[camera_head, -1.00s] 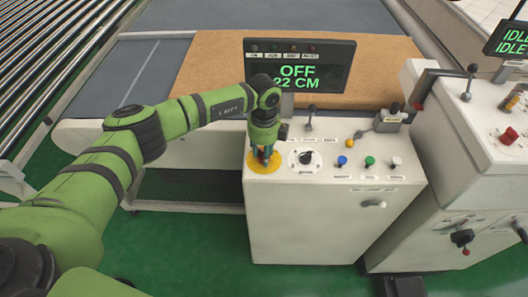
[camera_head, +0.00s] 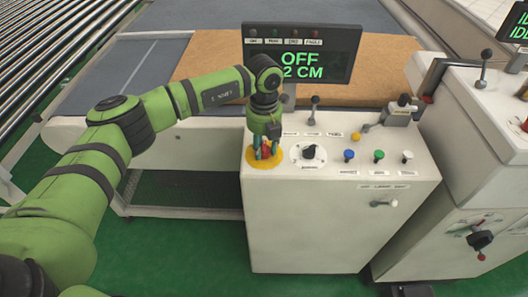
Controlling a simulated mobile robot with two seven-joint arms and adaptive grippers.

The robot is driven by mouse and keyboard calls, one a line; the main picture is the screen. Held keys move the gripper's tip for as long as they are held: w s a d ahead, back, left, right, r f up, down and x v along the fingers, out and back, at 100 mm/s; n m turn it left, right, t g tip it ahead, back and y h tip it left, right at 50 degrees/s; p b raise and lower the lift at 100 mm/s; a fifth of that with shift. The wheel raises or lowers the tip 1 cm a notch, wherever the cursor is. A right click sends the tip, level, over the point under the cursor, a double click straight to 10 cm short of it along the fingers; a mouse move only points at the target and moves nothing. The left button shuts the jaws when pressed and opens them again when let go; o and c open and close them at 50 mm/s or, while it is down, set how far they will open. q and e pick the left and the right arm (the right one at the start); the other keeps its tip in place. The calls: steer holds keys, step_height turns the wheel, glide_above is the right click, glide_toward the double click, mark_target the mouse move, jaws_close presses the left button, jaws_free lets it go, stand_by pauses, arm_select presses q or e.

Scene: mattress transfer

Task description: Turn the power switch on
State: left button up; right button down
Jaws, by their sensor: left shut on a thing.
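A red switch (camera_head: 266,149) sits on a round yellow plate (camera_head: 257,165) at the left of the white control console's top. My left gripper (camera_head: 266,153) reaches down from above and is shut on the red switch, which its fingers partly hide. The black display (camera_head: 326,52) behind reads OFF in green, with a CM figure partly covered by my arm. My right gripper is not in view.
A black rotary knob (camera_head: 308,152) stands just right of the yellow plate. Blue (camera_head: 349,155), green (camera_head: 379,155) and white (camera_head: 407,156) buttons follow. Levers stand behind them. A second white console (camera_head: 470,150) is at the right.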

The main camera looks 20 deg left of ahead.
mark_target(264, 146)
arm_select(q)
steer(key=m+b, duration=0.3)
steer(key=m, duration=0.1)
steer(key=shift+f+b, duration=0.2)
steer(key=shift+b, duration=0.1)
steer(key=shift+r+m+b, duration=0.15)
steer(key=shift+m+b, duration=0.9)
steer(key=shift+m, duration=1.15)
steer(key=o, duration=1.2)
steer(key=shift+c, duration=0.2)
step_height(264, 146, up, 12)
